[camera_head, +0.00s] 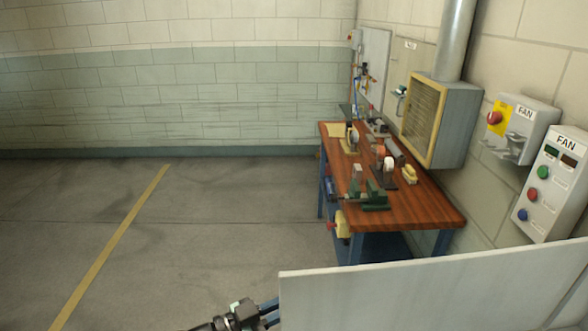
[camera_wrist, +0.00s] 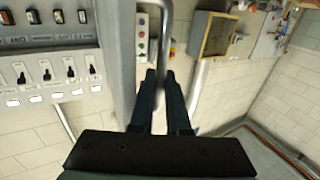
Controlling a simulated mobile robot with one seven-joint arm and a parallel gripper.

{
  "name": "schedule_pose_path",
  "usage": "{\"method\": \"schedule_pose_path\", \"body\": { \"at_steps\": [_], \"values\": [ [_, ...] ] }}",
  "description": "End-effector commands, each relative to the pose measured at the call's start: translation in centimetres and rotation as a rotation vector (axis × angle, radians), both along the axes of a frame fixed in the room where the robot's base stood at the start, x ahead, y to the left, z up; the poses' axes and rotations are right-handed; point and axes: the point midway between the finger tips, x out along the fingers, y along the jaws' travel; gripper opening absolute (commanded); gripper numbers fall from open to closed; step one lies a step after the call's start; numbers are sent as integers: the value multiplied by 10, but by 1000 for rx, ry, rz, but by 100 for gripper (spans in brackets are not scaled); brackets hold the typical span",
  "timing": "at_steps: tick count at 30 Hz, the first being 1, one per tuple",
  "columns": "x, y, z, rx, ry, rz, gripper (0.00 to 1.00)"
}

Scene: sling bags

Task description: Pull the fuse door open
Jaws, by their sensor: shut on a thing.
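The fuse door (camera_head: 430,290) is a flat light-grey panel across the lower right of the head view, standing out into the room. In the wrist view the door (camera_wrist: 117,60) shows nearly edge-on. To its left is the fuse box (camera_wrist: 45,45), with rows of switches uncovered. My gripper (camera_head: 270,312) is at the door's left edge in the head view, partly cut off below. In the wrist view my gripper (camera_wrist: 161,82) is shut on the grey bar handle (camera_wrist: 166,30). The exact contact is partly hidden by the dark fingers.
A wooden workbench (camera_head: 430,208) with tools stands along the right wall. A yellow-framed vent box (camera_head: 445,115), a fan switch (camera_head: 520,125) and a fan control panel (camera_head: 552,185) are on that wall. The floor (camera_head: 200,230) on the left is clear.

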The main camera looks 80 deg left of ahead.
Motion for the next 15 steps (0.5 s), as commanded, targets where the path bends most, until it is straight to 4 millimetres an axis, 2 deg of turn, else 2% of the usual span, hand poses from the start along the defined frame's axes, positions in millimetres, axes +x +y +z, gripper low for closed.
{"method": "schedule_pose_path", "body": {
  "at_steps": [1, 9, 10, 11, 15],
  "values": [
    [-3, 16, 4, -2, -4, 66, 0],
    [-2, 15, 5, -1, -6, 64, 0],
    [-2, 15, 5, -1, -6, 64, 19],
    [-2, 15, 5, -1, -6, 64, 25],
    [-1, 15, 6, 0, -6, 62, 27]
  ]
}}
